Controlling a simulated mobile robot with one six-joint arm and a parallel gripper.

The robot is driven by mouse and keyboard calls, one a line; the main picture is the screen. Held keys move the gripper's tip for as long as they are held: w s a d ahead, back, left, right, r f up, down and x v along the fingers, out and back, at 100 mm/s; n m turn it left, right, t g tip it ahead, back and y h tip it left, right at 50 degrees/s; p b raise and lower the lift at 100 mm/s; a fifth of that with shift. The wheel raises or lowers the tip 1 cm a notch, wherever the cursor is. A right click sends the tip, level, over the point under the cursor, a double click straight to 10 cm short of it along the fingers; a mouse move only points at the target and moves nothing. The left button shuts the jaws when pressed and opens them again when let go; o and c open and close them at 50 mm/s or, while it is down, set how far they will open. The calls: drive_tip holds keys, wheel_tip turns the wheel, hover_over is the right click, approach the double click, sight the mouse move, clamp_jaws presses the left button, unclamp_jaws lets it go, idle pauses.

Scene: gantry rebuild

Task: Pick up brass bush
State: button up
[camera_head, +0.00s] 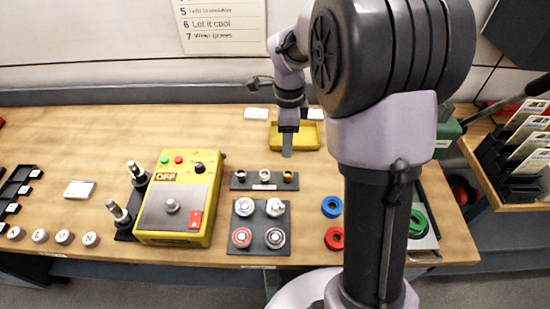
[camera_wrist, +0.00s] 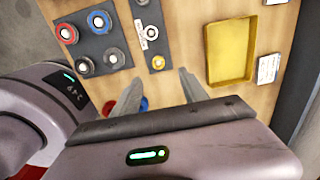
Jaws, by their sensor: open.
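A small dark strip (camera_head: 252,186) lies on the bench and bears three small bushes. The right-hand one, a brass-coloured bush (camera_head: 288,176), also shows in the wrist view (camera_wrist: 158,62) at the strip's lower end. The middle bush (camera_head: 264,174) looks silvery; the left one (camera_head: 240,175) is dark or brassy, its exact metal unclear. My gripper (camera_head: 287,153) points down beyond the strip's right end, near the yellow tray. In the wrist view my gripper (camera_wrist: 160,92) has its fingers apart with nothing between them, just below the brass bush in the picture.
The yellow tray (camera_head: 312,145) lies behind my gripper. A dark plate (camera_head: 259,222) with several round knobs is in front of the strip. A yellow control box (camera_head: 207,224) stands left. Blue (camera_head: 332,207) and red (camera_head: 335,239) rings lie right. Bare wood surrounds the strip.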

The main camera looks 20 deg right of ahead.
drive_tip(key=b, duration=0.2)
hover_over(287, 175)
drive_tip(key=f, duration=0.7)
drive_tip(key=shift+w+a+f, duration=0.15)
drive_tip(key=shift+w, duration=0.2)
drive_tip(key=f, duration=0.2)
drive_tip(key=f+b, duration=0.1)
drive_tip(key=f, duration=0.1)
drive_tip(key=f+b, duration=0.1)
drive_tip(key=shift+s+f, duration=0.3)
drive_tip(key=shift+f, duration=0.1)
drive_tip(key=shift+r, duration=0.1)
drive_tip(key=shift+c, duration=1)
clamp_jaws()
